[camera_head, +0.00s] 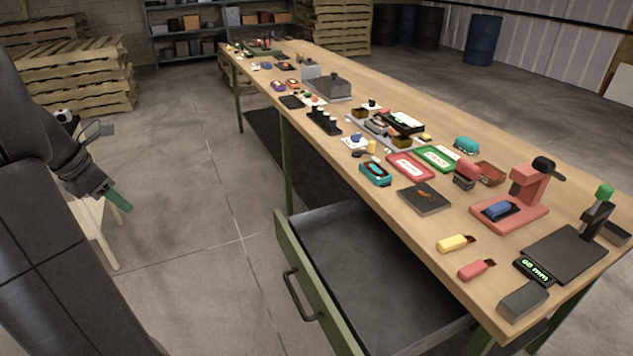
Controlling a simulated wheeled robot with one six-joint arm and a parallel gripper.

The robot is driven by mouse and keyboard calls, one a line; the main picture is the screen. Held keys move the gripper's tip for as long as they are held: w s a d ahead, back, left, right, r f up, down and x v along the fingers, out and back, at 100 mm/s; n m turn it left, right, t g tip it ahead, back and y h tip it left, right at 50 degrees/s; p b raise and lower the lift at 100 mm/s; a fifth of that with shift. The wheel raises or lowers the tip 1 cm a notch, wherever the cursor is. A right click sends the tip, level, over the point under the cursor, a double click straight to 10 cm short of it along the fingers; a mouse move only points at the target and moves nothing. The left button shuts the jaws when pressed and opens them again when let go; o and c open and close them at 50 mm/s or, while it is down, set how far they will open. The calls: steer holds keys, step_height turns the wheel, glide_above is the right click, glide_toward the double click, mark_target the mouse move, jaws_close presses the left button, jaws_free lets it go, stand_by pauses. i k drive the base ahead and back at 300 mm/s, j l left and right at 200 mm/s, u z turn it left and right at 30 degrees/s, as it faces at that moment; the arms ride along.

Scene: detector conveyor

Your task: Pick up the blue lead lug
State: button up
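A small blue block (497,209), which looks like the blue lead lug, lies on the dark bed of a red press-like stand (517,203) near the right end of the long workbench. A yellow lug-like piece (455,243) and a red one (476,269) lie on the bench top in front of the stand, apart from each other. My gripper (117,199) hangs at the far left, over the floor and well away from the bench. It has a green tip. I cannot make out whether its fingers are apart.
The wooden workbench (405,229) carries many small devices and trays. A grey drawer (345,262) stands open below its front edge, jutting into the aisle. A black plate with a green display (537,270) is at the near right corner. Bare concrete floor (205,220) lies between my arm and the bench.

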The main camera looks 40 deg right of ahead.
mark_target(493, 211)
steer(key=k+u, duration=0.85)
steer(key=k+j+u, duration=0.2)
steer(key=u, duration=0.2)
steer(key=k+l+u, duration=0.15)
steer(key=u, duration=0.3)
steer(key=k+u, duration=0.3)
steer(key=u, duration=0.2)
steer(key=k+u, duration=0.2)
steer(key=u, duration=0.25)
steer(key=k+j+u, duration=0.1)
steer(key=k+u, duration=0.15)
steer(key=u, duration=0.25)
steer(key=k+l+z, duration=0.1)
steer(key=k+z, duration=0.25)
steer(key=k+l+z, duration=0.3)
steer(key=j+z, duration=0.1)
steer(key=z, duration=3.25)
